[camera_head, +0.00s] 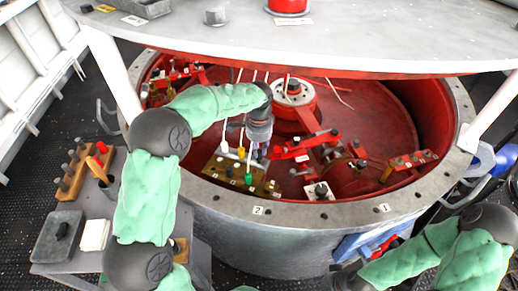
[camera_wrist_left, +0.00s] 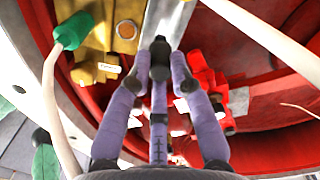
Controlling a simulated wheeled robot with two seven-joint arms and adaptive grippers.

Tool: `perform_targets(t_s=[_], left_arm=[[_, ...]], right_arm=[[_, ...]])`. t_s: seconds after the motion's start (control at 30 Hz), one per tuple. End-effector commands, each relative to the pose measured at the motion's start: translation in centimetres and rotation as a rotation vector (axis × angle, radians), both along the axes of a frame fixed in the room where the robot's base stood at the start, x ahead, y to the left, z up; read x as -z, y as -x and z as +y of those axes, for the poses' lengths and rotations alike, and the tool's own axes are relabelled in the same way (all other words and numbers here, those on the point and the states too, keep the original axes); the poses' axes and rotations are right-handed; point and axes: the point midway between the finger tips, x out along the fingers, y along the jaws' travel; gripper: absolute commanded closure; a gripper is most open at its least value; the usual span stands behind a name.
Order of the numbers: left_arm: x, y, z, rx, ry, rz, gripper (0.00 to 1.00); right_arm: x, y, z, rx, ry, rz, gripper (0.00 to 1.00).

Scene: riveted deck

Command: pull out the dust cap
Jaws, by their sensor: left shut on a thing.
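My left gripper (camera_head: 256,152) reaches down into the red round well, at the right side of a brass panel (camera_head: 219,168) with coloured plugs. In the left wrist view, its purple fingers (camera_wrist_left: 160,58) come together at dark tips, beside the brass panel (camera_wrist_left: 97,52). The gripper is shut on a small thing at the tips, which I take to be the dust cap. The fingers hide most of it, and I cannot tell whether it is still seated. My right arm is at the lower right; its gripper is out of view.
A green plug (camera_wrist_left: 72,31) with a pale cable stands left of the fingers. Red fittings (camera_wrist_left: 205,80) stand close on their right.

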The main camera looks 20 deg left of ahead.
Motion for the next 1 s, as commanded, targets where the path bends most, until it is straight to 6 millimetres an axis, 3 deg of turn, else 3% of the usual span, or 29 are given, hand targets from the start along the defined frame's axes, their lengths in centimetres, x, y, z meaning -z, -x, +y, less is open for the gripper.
perform_targets(t_s=[1.0], left_arm=[[1.8,0.0,0.0,0.0,-0.001,0.001,1.0]], right_arm=[[0.6,0.0,0.0,0.0,0.0,0.0,0.6]])
